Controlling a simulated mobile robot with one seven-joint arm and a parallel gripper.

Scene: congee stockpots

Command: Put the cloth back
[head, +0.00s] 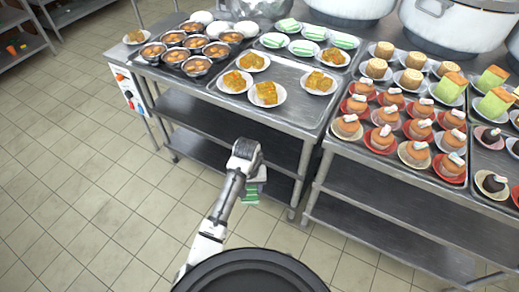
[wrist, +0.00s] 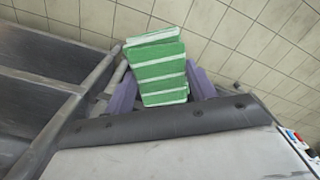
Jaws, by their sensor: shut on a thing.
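My gripper (wrist: 163,92) is shut on a green cloth with white stripes (wrist: 163,73). The cloth sits between the two purple fingers in the wrist view, and its far end sticks out past them over the tiled floor. In the head view my gripper (head: 257,179) hangs in front of the steel table, below its top. Part of the cloth (head: 250,194) shows beneath it there, and my arm hides the rest.
The steel table (head: 225,101) carries bowls, plates of food and several plates with green-and-white striped pieces (head: 302,48). A second table (head: 365,158) to the right is crowded with small cakes. Large pots (head: 450,25) stand behind. Tiled floor (head: 95,165) at left is clear.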

